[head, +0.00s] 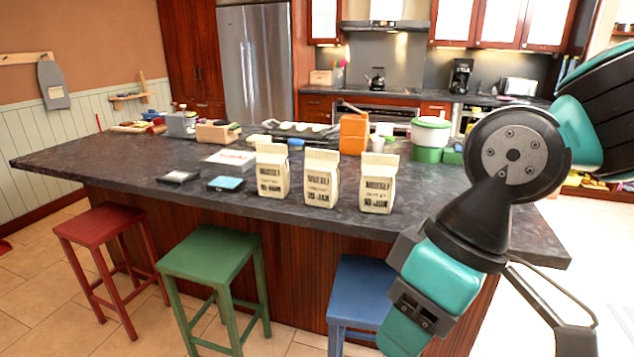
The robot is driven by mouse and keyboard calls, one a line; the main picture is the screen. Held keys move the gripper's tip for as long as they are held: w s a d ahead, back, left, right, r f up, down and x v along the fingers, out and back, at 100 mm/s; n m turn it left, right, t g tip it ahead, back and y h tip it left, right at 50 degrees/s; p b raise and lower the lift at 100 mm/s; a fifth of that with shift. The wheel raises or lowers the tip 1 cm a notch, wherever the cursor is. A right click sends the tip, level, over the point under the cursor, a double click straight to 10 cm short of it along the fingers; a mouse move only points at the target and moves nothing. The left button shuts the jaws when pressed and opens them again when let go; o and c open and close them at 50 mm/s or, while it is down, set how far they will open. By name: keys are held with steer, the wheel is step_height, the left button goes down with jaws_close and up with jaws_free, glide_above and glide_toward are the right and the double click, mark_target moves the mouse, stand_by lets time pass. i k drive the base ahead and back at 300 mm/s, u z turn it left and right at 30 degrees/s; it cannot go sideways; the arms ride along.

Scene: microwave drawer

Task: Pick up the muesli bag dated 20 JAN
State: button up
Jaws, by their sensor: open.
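Three cream muesli bags with dark print stand upright in a row near the front edge of the dark island counter: a left bag (272,172), a middle bag (321,180) and a right bag (378,184). Each has a date line low on its front that appears to end in JAN. The day numbers are too small to read surely, so I cannot tell which is dated 20 JAN. My arm hangs at the right, apart from the bags.
On the counter (450,205), a black item (178,177) and a blue-topped item (226,183) lie left of the bags. Behind are an orange container (353,134) and a green-and-white pot (430,138). Red (103,225), green (210,252) and blue (360,285) stools stand in front.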

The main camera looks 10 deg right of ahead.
mark_target(321, 168)
steer(key=u, duration=0.7)
steer(key=i, duration=1.05)
steer(key=z, duration=0.1)
